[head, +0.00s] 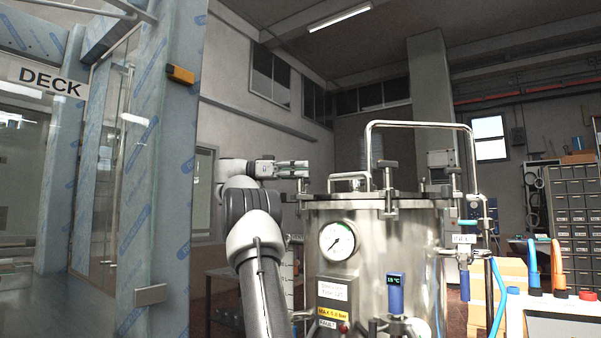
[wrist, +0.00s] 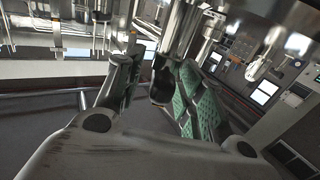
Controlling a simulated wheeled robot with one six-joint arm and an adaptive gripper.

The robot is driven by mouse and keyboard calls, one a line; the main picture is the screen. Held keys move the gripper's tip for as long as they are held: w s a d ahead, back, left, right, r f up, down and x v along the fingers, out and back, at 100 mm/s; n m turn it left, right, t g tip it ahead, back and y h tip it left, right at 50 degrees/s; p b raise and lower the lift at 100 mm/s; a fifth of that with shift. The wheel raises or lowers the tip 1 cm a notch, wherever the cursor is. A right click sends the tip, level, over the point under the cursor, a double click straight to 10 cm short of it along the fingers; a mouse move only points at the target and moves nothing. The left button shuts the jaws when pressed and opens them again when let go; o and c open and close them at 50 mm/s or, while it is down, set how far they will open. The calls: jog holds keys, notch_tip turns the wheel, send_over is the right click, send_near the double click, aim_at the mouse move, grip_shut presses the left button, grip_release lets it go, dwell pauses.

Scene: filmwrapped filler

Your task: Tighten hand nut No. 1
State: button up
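A steel pressure vessel (head: 375,235) stands at centre right in the head view, its lid clamped at the rim. T-handled hand nuts show along the rim, one at the front (head: 389,178) and one at the right (head: 453,172). I cannot read which is No. 1. My gripper (head: 292,169) is at the vessel's left side, level with or just above the rim. In the wrist view my gripper (wrist: 160,68) has its green-padded fingers apart. A dark-ended metal cylinder (wrist: 165,78) shows between them, nearer the right finger; contact is unclear.
A tall lid handle (head: 420,124) rises above the vessel. A pressure gauge (head: 337,241) and a blue display (head: 395,293) are on its front. A film-wrapped frame (head: 160,180) stands at left. A white box with coloured connectors (head: 555,312) is at lower right.

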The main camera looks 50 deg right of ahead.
jog(key=shift+n+t+h, duration=0.3)
jog(key=shift+h, duration=0.1)
